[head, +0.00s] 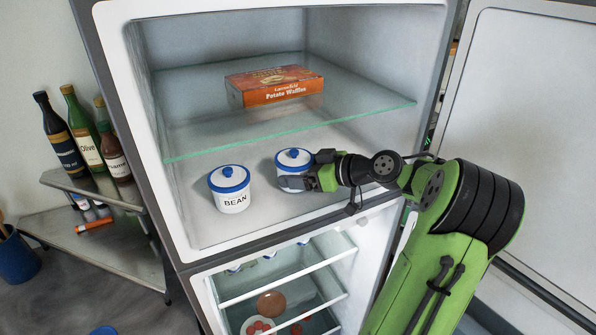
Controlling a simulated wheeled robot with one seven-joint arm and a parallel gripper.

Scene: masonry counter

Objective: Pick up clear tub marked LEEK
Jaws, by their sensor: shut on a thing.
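A clear-white tub with a blue lid (293,159) stands on the floor of the open upper fridge compartment. My gripper (292,182) is at its front right side and shut on it. The gripper hides most of the tub's front, so its label cannot be read. A similar tub marked BEAN (230,191) with a blue lid stands upright to its left, apart from my gripper.
A glass shelf (200,138) above the tubs bears an orange Potato Waffles box (274,87). The lower compartment (280,285) holds more items. The open door (530,130) stands at right. Bottles (85,140) stand on a side shelf at left.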

